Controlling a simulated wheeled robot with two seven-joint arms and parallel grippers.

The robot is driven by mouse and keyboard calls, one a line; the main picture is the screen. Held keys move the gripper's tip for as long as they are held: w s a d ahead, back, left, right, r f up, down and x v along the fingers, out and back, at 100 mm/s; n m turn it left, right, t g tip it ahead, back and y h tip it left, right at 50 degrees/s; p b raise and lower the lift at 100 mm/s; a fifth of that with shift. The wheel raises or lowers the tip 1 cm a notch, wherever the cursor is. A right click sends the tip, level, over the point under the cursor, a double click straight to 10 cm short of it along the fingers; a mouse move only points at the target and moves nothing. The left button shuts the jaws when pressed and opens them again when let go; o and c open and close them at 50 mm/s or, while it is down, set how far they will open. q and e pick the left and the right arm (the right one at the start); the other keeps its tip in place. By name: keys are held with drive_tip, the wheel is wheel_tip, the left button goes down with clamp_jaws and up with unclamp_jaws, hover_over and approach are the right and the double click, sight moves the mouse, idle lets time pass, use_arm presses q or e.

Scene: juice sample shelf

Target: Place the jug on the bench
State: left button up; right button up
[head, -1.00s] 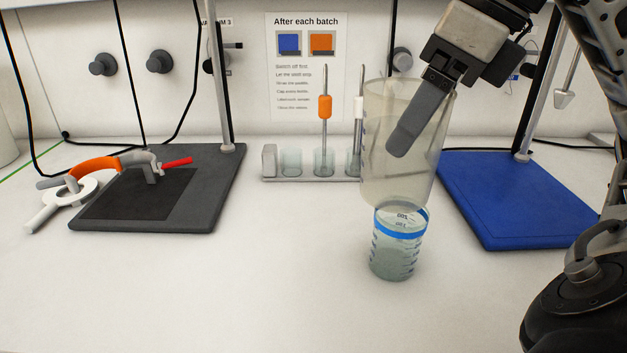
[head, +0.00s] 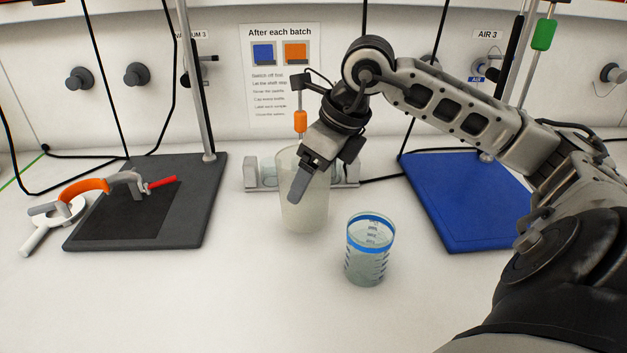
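The jug (head: 303,217), a tall translucent pale vessel, is upright on the bench (head: 240,300) or just above it; I cannot tell if its base touches. It is left of and behind the blue-banded beaker (head: 370,260). My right gripper (head: 299,185) comes down from the right at the jug's upper part. My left gripper is not in view.
A small rack (head: 344,175) with an orange-handled stirrer (head: 300,121) stands close behind the jug. A dark stand base (head: 190,220) with an orange clamp (head: 85,186) is at left, a blue base (head: 465,200) at right. The front bench is clear.

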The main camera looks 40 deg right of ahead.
drive_tip(key=shift+f, duration=1.35)
drive_tip(key=shift+f+b, duration=0.2)
drive_tip(key=shift+b, duration=0.1)
drive_tip(key=o, duration=1.7)
drive_tip(key=shift+o, duration=0.4)
drive_tip(key=shift+r, duration=0.1)
